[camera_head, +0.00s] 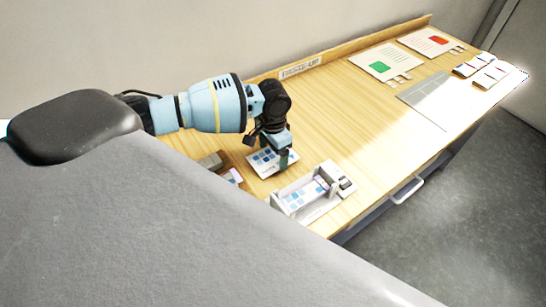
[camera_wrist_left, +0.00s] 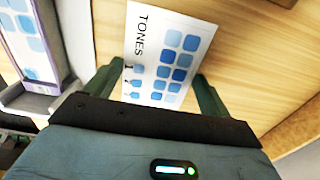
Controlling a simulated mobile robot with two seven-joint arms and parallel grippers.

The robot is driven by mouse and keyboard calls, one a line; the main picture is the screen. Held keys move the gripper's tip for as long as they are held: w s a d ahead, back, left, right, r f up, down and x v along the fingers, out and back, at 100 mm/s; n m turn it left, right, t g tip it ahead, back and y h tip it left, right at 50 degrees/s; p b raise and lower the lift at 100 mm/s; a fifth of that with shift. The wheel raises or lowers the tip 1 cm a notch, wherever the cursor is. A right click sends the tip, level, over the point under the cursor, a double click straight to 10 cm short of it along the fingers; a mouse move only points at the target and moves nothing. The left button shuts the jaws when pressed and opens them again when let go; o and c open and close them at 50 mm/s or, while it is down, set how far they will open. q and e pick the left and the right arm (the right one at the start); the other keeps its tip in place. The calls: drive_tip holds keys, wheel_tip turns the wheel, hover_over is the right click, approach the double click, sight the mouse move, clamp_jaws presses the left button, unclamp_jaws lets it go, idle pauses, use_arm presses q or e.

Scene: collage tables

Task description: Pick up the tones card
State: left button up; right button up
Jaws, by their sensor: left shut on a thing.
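The tones card (camera_head: 262,162) is white with rows of blue squares, at the near part of the wooden table in the head view. In the left wrist view the tones card (camera_wrist_left: 150,45) shows the word TONES along one edge. My left gripper (camera_head: 284,158) points down and is shut on the card, with its two dark green fingers at opposite edges of it in the wrist view. I cannot tell whether the card still touches the table. My right gripper is not in view.
A pale tray (camera_head: 313,205) holding another blue-squared card stands close by to the right. A grey-brown block (camera_head: 211,161) lies left of the card. Boards with green (camera_head: 380,67) and red (camera_head: 439,41) patches and a grey mat (camera_head: 436,98) lie farther off. The table's middle is clear.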

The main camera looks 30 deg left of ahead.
sight(273, 157)
use_arm(q)
wheel_tip(273, 157, up, 10)
drive_tip(key=shift+p, duration=0.35)
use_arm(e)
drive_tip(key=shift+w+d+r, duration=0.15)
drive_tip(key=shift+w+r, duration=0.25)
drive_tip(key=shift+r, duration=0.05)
